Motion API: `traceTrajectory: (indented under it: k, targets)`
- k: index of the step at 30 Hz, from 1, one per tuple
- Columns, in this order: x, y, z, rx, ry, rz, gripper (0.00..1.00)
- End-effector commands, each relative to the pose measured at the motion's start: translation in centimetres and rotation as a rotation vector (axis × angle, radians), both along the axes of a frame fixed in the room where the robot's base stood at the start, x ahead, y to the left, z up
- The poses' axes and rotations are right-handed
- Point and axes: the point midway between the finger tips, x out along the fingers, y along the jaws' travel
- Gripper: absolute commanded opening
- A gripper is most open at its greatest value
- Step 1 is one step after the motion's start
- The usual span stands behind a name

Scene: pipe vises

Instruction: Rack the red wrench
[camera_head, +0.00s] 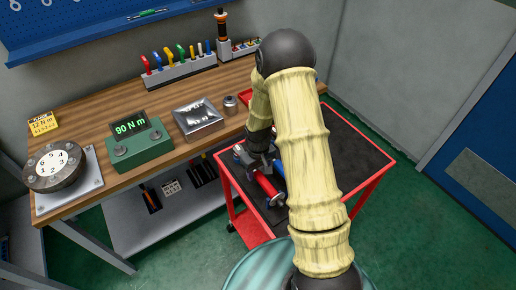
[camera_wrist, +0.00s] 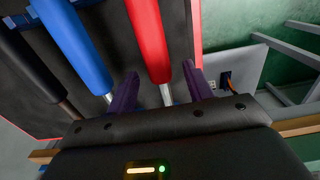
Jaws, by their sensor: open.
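The red wrench (camera_head: 266,187) lies on the dark top of the red-framed cart (camera_head: 375,172), near the cart's left edge. In the wrist view its red handle (camera_wrist: 148,38) runs between the two purple fingers of my gripper (camera_wrist: 160,72). The fingers are open and stand one on each side of the wrench, with gaps visible. A blue wrench (camera_wrist: 76,42) lies to the left of the red one in the wrist view. In the head view my gripper (camera_head: 259,164) is low over the cart, partly hidden by my arm.
A black-handled tool (camera_wrist: 25,62) lies beyond the blue wrench. The wooden bench (camera_head: 85,137) stands left of the cart, with a grey rack of coloured tools (camera_head: 180,72), a green torque display (camera_head: 140,150) and a metal tray (camera_head: 198,122). A blue pegboard (camera_head: 95,28) hangs on the wall.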

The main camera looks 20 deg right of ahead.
Motion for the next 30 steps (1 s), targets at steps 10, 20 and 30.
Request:
traceTrajectory:
  k: [10, 20, 30]
  targets:
    - [0.2, 0.0, 5.9, 0.001, -0.005, 0.001, 0.52]
    - [0.2, 0.0, 11.9, 0.001, -0.005, 0.000, 0.52]
    - [0.1, 0.0, 13.8, 0.000, 0.000, 0.001, 0.52]
